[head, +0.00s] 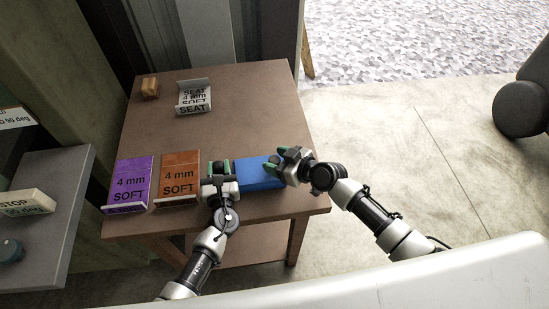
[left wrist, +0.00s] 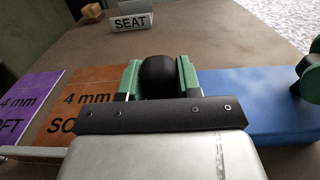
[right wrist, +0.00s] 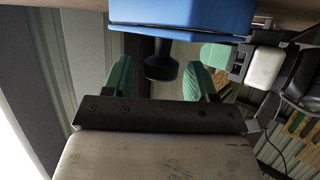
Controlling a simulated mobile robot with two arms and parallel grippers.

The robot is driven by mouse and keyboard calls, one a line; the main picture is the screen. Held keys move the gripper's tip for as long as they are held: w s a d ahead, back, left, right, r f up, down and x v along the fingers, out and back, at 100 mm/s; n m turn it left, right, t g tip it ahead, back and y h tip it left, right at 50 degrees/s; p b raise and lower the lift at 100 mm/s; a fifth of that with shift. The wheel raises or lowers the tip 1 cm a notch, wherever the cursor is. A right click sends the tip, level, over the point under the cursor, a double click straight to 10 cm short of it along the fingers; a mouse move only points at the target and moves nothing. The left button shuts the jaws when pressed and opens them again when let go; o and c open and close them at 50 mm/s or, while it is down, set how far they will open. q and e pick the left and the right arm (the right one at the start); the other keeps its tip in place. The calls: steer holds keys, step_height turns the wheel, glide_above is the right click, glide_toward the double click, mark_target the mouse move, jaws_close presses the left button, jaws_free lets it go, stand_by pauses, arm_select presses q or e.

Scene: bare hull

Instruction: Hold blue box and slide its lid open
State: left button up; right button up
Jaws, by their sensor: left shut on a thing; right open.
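The blue box (head: 260,173) lies at the table's front right; it also shows at the right of the left wrist view (left wrist: 262,98) and the top of the right wrist view (right wrist: 185,14). My left gripper (head: 218,168) is at the box's left end, its green fingers shut on a round black knob (left wrist: 158,76). My right gripper (head: 277,163) is open at the box's right part. In the right wrist view a dark knob (right wrist: 160,64) below the box sits between its spread fingers.
A purple "4 mm SOFT" box (head: 131,182) and a brown one (head: 179,174) stand left of my left gripper. A "SEAT" sign (head: 194,97) and a small wooden block (head: 150,86) are at the back of the brown table (head: 240,110). The table's middle is clear.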

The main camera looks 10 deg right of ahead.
steer(key=shift+w+a+f, duration=0.2)
steer(key=shift+w+a, duration=0.1)
steer(key=shift+a, duration=0.05)
jaws_close()
steer(key=d, duration=1.1)
steer(key=shift+d, duration=0.25)
jaws_free()
steer(key=v, duration=1.2)
